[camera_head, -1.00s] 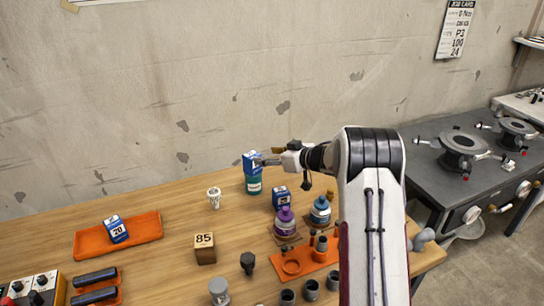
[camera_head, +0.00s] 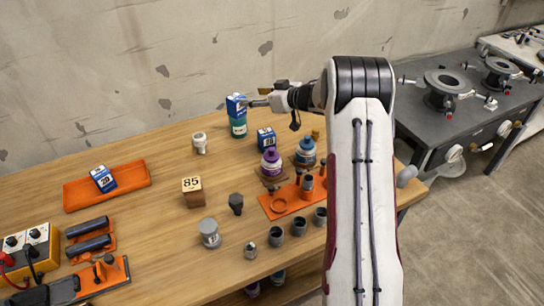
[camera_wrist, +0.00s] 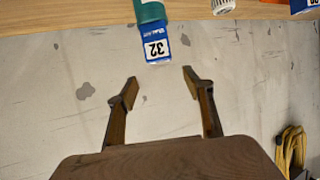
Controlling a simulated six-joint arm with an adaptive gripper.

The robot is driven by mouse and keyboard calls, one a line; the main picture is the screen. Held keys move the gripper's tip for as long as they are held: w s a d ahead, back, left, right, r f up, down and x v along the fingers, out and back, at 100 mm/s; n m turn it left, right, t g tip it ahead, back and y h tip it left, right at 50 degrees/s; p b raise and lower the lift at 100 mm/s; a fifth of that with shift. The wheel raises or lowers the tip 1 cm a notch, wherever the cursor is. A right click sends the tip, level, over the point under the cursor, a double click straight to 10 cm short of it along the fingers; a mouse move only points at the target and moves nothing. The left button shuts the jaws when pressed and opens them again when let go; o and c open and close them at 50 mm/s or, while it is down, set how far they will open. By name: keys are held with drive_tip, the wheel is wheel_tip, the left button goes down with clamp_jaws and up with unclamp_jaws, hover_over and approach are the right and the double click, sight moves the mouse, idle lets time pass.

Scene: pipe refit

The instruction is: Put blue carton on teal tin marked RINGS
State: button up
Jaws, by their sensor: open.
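A blue and white carton (camera_head: 236,105) stands on top of a teal tin (camera_head: 238,128) at the back of the bench. In the wrist view, which sees them upside down, the carton (camera_wrist: 155,45) shows the number 32 and touches the end of the teal tin (camera_wrist: 149,10). The tin's label is too small to read in the head view. My gripper (camera_wrist: 160,82) is open and empty. Its fingertips are spread to either side, just short of the carton's top end in the wrist view. In the head view my gripper (camera_head: 256,101) is right beside the carton.
A second blue carton (camera_head: 266,138) and purple and blue bottles stand right of the tin. A carton marked 20 (camera_head: 104,179) lies on an orange tray (camera_head: 133,176). A white fitting (camera_head: 200,143) and a block marked 85 (camera_head: 193,192) stand nearby.

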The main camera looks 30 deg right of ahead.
drive_tip(key=s+r+m+t+h, duration=0.1)
drive_tip(key=s+r+h, duration=0.15)
drive_tip(key=r, duration=0.45)
drive_tip(key=s+r+m+h, duration=0.1)
drive_tip(key=r+h, duration=0.2)
drive_tip(key=r, duration=0.5)
drive_tip(key=s+a+r+m+g+h, duration=0.1)
drive_tip(key=s+r, duration=0.2)
drive_tip(key=s, duration=0.3)
drive_tip(key=s+a+r+m+h, duration=0.1)
drive_tip(key=s+r+h, duration=0.15)
drive_tip(key=s, duration=0.25)
drive_tip(key=s+a+f+g+y, duration=0.1)
drive_tip(key=s+a, duration=0.4)
drive_tip(key=s, duration=0.7)
drive_tip(key=s+a+f+g+y, duration=0.1)
drive_tip(key=s+a+f+g, duration=0.2)
drive_tip(key=s, duration=1)
drive_tip(key=s+a+f+g+y, duration=0.1)
drive_tip(key=s+a+f, duration=0.3)
drive_tip(key=s, duration=0.9)
drive_tip(key=a+g, duration=0.1)
drive_tip(key=a, duration=0.2)
drive_tip(key=shift+a+f+m+g+y, duration=0.15)
drive_tip(key=shift+a+m+g+y, duration=0.15)
drive_tip(key=shift+a+g+y, duration=0.1)
